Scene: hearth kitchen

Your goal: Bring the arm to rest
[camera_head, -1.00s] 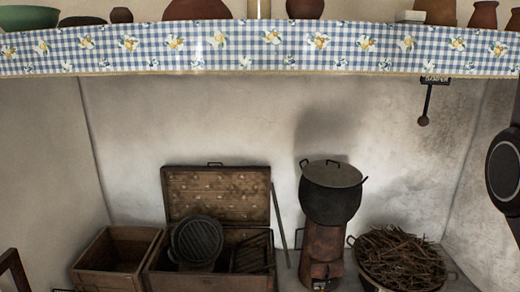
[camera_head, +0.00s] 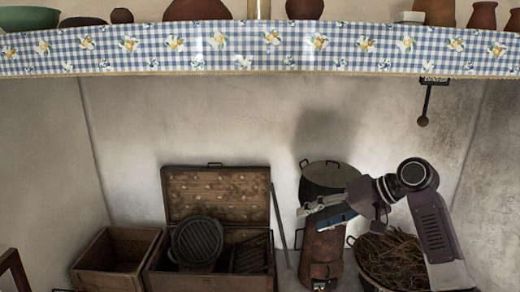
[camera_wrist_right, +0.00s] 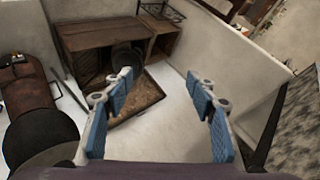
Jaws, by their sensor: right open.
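My right arm comes in from the right in the head view. Its gripper (camera_head: 322,214) is in front of the black pot (camera_head: 322,176) and the rusty stove (camera_head: 321,250), hiding part of both. In the right wrist view the blue-padded fingers (camera_wrist_right: 160,95) are spread apart with nothing between them. The open chest (camera_wrist_right: 88,42) shows beyond them in that view. My left gripper is not in view.
The chest (camera_head: 215,195) with a round ribbed pan (camera_head: 197,240) and a wooden crate (camera_head: 115,262) stand left. A basket of twigs (camera_head: 385,262) is partly behind my arm. A damper handle (camera_head: 426,105) hangs under the cloth-trimmed shelf (camera_head: 270,50).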

